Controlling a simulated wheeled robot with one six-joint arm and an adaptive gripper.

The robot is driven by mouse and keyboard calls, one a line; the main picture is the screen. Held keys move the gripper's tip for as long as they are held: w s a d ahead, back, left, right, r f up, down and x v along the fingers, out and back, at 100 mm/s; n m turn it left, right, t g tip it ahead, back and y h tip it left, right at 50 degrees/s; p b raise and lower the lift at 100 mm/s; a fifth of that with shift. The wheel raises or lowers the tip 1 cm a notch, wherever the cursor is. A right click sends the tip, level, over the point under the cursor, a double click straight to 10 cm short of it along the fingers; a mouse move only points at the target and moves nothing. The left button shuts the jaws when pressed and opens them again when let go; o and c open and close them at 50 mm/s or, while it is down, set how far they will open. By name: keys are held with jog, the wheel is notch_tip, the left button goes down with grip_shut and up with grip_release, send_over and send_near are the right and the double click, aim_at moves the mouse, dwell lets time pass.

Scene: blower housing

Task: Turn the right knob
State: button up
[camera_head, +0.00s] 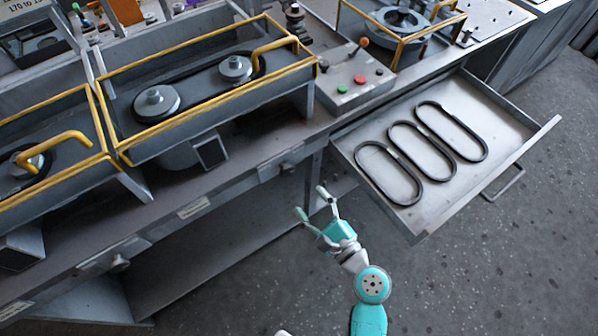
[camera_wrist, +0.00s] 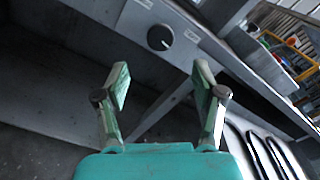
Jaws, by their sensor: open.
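The right knob (camera_head: 287,168) is a small dark knob on the front face of the workbench, just left of the open drawer. In the wrist view the knob (camera_wrist: 160,38) is round and black, with a lighter pointer edge, on a grey panel. My gripper (camera_head: 311,201) is open and empty, in front of the bench and slightly below and right of the knob. In the wrist view the fingers of my gripper (camera_wrist: 161,80) are spread, with the knob beyond their tips and apart from them. A second knob (camera_head: 120,263) is on the bench front at left.
An open drawer (camera_head: 440,195) with three black belts juts out right of my gripper. A control box (camera_head: 355,82) with a red-tipped lever and buttons stands on the bench. Yellow-framed belt housings (camera_head: 205,120) line the bench top. The floor in front is clear.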

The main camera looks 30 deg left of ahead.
aim_at(288, 173)
jog(key=x, duration=1.1)
jog(key=shift+s, duration=0.1)
jog(key=c, duration=1.1)
jog(key=shift+c, duration=0.2)
jog(key=shift+n, duration=0.3)
